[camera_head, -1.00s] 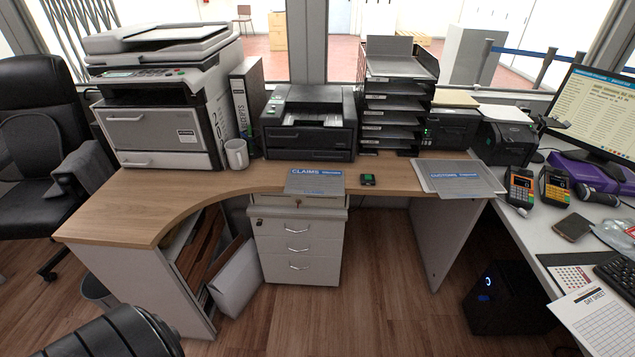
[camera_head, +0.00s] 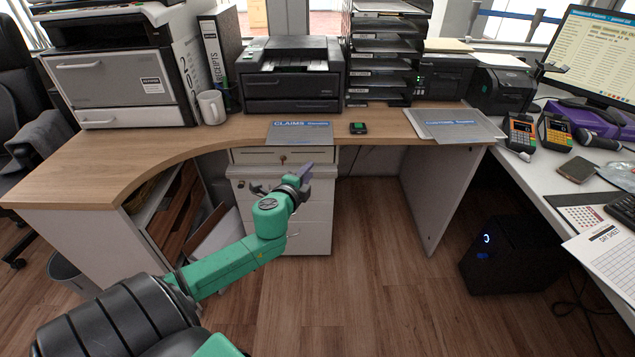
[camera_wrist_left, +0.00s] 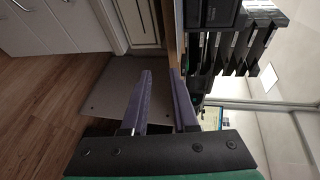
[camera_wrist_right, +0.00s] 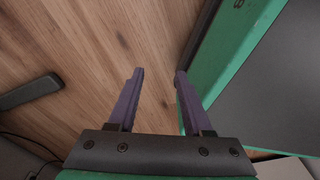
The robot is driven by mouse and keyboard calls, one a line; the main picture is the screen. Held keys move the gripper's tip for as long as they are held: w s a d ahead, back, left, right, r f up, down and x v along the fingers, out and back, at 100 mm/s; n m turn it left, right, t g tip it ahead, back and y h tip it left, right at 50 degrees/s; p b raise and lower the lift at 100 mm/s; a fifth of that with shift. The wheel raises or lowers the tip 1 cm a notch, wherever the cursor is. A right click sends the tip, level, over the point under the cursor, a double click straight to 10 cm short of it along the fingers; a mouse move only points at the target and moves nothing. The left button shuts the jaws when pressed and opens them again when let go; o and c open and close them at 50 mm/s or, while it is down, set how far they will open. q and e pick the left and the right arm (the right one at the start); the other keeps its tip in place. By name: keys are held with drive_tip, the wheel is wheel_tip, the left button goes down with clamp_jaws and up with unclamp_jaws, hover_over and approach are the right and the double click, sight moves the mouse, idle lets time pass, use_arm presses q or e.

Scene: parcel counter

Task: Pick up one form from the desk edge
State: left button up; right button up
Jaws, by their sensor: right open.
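A grey form with a blue CLAIMS heading (camera_head: 299,134) lies on the wooden desk (camera_head: 375,127), its near end at the front edge. Grey and white sheets headed CUSTOMS (camera_head: 456,126) lie at the desk's right end, reaching its front edge. My left gripper (camera_head: 303,172) is just in front of and below the CLAIMS form, before the drawer unit, apart from the form. In the left wrist view its fingers (camera_wrist_left: 160,73) are open and empty; the form cannot be made out clearly there. My right gripper (camera_wrist_right: 159,72) is open and empty above the wooden floor, outside the head view.
The white drawer unit (camera_head: 307,224) stands under the desk. A small black device with a green face (camera_head: 357,128) lies right of the CLAIMS form. A printer (camera_head: 291,76), white mug (camera_head: 212,107) and tray stack (camera_head: 379,55) stand behind. A black computer case (camera_head: 520,257) stands on the floor.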

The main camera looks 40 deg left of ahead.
sight(311, 144)
use_arm(q)
drive_tip(key=w+a+b, duration=0.1)
drive_tip(key=w+a, duration=0.1)
drive_tip(key=w, duration=0.1)
drive_tip(key=w+a+b, duration=0.1)
drive_tip(key=w+a, duration=0.1)
drive_tip(key=w, duration=0.1)
drive_tip(key=w+a+r+b, duration=0.1)
drive_tip(key=w+a, duration=0.1)
drive_tip(key=w, duration=0.1)
drive_tip(key=shift+w+a, duration=0.4)
clamp_jaws()
use_arm(e)
drive_tip(key=w+a, duration=0.1)
drive_tip(key=w, duration=0.5)
drive_tip(key=shift+w+a+r, duration=0.2)
drive_tip(key=shift+w+r, duration=0.1)
drive_tip(key=shift+w, duration=0.1)
use_arm(q)
drive_tip(key=shift+s+d, duration=0.1)
drive_tip(key=shift+s, duration=0.05)
drive_tip(key=s+d+p, duration=0.1)
drive_tip(key=s+d, duration=0.1)
drive_tip(key=s, duration=0.1)
drive_tip(key=shift+r+p, duration=0.15)
drive_tip(key=shift+p, duration=0.25)
use_arm(e)
drive_tip(key=shift+r, duration=0.85)
